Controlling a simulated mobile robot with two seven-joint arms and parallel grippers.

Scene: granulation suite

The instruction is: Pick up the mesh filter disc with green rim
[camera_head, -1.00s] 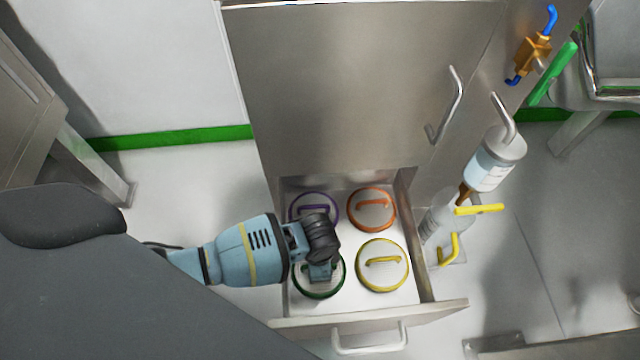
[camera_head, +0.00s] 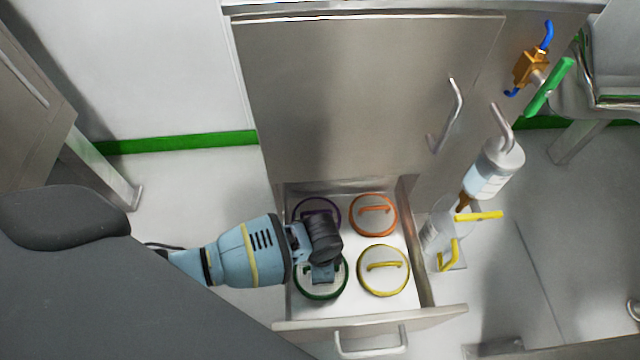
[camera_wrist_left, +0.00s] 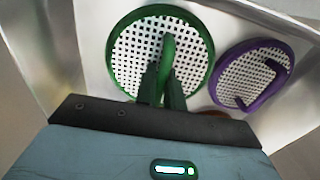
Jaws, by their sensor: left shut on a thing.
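The mesh filter disc with green rim (camera_head: 322,297) lies at the front left of the open drawer, partly hidden by my left gripper (camera_head: 323,276). In the left wrist view the disc (camera_wrist_left: 132,50) shows a white perforated mesh and a green handle (camera_wrist_left: 168,52) across it. My left gripper (camera_wrist_left: 163,90) is shut on that handle. In the head view the disc appears still down in the drawer; I cannot tell whether it touches the floor of it. My right gripper is not in view.
The drawer (camera_head: 308,313) also holds a purple-rimmed disc (camera_head: 300,208), an orange-rimmed disc (camera_head: 372,222) and a yellow-rimmed disc (camera_head: 384,281). The purple disc (camera_wrist_left: 245,73) is close beside the green one. A steel cabinet front (camera_head: 350,100) rises behind. A bottle (camera_head: 492,172) and yellow handles (camera_head: 480,216) are at right.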

